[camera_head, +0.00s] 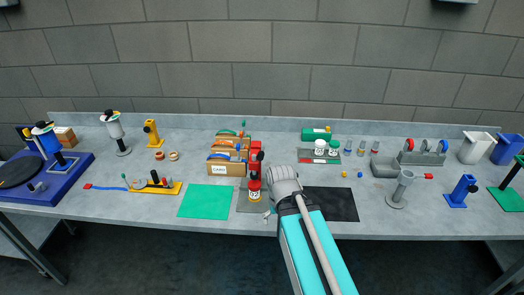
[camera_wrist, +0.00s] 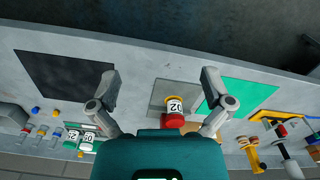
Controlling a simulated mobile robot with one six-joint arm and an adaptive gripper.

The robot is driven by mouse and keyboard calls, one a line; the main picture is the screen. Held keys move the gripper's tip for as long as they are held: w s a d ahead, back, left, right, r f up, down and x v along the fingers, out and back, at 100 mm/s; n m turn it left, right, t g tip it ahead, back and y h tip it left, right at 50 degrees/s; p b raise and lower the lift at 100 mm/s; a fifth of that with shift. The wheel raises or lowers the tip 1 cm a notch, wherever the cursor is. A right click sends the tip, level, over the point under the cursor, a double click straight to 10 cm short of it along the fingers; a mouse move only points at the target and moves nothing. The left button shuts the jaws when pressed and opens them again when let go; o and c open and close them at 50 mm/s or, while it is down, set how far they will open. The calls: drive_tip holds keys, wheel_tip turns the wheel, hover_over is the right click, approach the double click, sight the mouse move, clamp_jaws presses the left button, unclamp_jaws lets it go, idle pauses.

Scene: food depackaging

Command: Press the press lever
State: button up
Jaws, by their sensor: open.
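A red press-like device (camera_head: 256,158) stands near the middle of the bench, with a jar with a white label (camera_head: 254,194) at its front on a grey mat (camera_head: 245,206). I cannot tell its lever apart from its body. In the wrist view, the jar labelled 02 (camera_wrist: 175,104) and a red part (camera_wrist: 172,121) show beyond the fingers, low between them. My gripper (camera_wrist: 160,86) is open and empty, its two fingers spread wide. In the head view it is mostly hidden by my wrist, just right of the red device.
A green mat (camera_head: 206,202) lies left of the jar, a black mat (camera_head: 335,204) right. Cardboard boxes (camera_head: 226,168) stand behind. A blue platform (camera_head: 62,183) fills the left end.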

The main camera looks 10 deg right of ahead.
drive_tip(key=shift+f, duration=0.1)
drive_tip(key=c, duration=0.3)
drive_tip(key=shift+f+b, duration=0.5)
drive_tip(key=shift+b, duration=0.1)
drive_tip(key=c, duration=0.5)
wheel_tip(320, 180, down, 4)
drive_tip(key=b, duration=0.3)
drive_tip(key=shift+r+b, duration=0.15)
drive_tip(key=shift+b, duration=0.2)
clamp_jaws()
wheel_tip(320, 180, down, 7)
drive_tip(key=b, duration=0.7)
